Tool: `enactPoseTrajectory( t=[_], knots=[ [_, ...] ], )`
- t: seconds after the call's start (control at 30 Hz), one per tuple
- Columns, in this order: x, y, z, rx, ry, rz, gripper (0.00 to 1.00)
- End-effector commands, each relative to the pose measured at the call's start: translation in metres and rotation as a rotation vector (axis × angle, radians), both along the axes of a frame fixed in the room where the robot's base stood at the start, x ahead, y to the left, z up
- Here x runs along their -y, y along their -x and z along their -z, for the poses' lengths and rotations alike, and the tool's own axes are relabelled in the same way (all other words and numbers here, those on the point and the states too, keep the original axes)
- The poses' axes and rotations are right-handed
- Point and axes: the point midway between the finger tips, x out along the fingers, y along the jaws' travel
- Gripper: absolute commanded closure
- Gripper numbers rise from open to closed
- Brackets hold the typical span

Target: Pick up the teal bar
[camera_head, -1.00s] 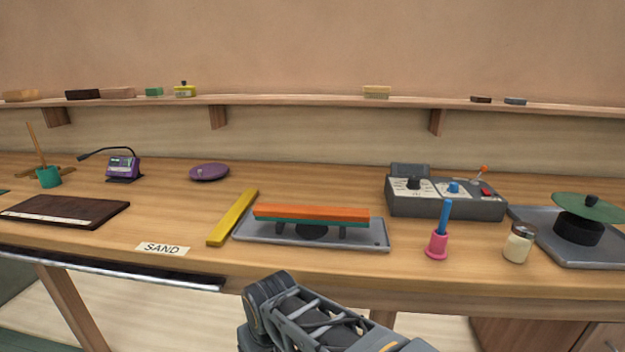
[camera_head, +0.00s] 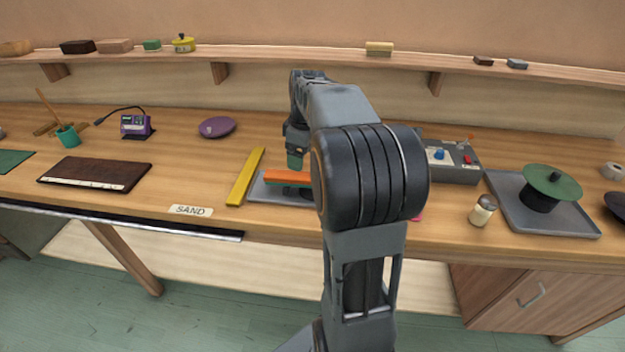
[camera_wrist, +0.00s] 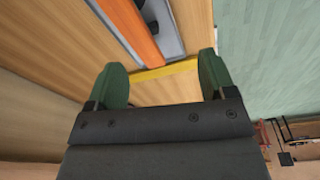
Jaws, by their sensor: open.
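The orange bar (camera_head: 285,176) lies on a stand on a grey tray (camera_head: 262,191), partly hidden behind my arm. I cannot make out the teal bar clearly now; a teal edge showed directly under the orange bar in the earlier head view. In the wrist view the orange bar (camera_wrist: 138,35) runs along the tray, ahead of the fingers. My gripper (camera_head: 296,160) is over the bench just above the orange bar in the head view. In the wrist view my gripper (camera_wrist: 163,78) is open and empty, its green fingers apart, with a yellow bar (camera_wrist: 165,70) beyond them.
The yellow bar also lies left of the tray in the head view (camera_head: 245,177). A grey control box (camera_head: 452,172), a shaker jar (camera_head: 483,211) and a tray with a green disc (camera_head: 552,182) stand to the right. A shelf (camera_head: 330,61) runs behind the bench.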

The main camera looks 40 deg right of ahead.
Motion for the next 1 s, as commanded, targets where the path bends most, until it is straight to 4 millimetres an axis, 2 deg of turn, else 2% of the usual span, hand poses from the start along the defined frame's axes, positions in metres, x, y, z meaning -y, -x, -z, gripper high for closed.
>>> enactPoseTrajectory(
  t=[0.03,0.1,0.2,0.3,0.7,1.0],
  knots=[
    [0.02,-0.006,0.002,-0.007,-0.005,-0.034,0.23],
    [0.039,-0.011,0.002,-0.008,-0.011,-0.091,0.23],
    [0.059,-0.015,0.003,-0.01,-0.016,-0.15,0.23],
    [0.069,-0.017,0.01,-0.011,-0.02,-0.185,0.23],
    [0.067,-0.023,0.073,-0.011,-0.021,-0.201,0.23],
    [0.065,-0.025,0.092,-0.009,-0.02,-0.2,0.23]
  ],
)
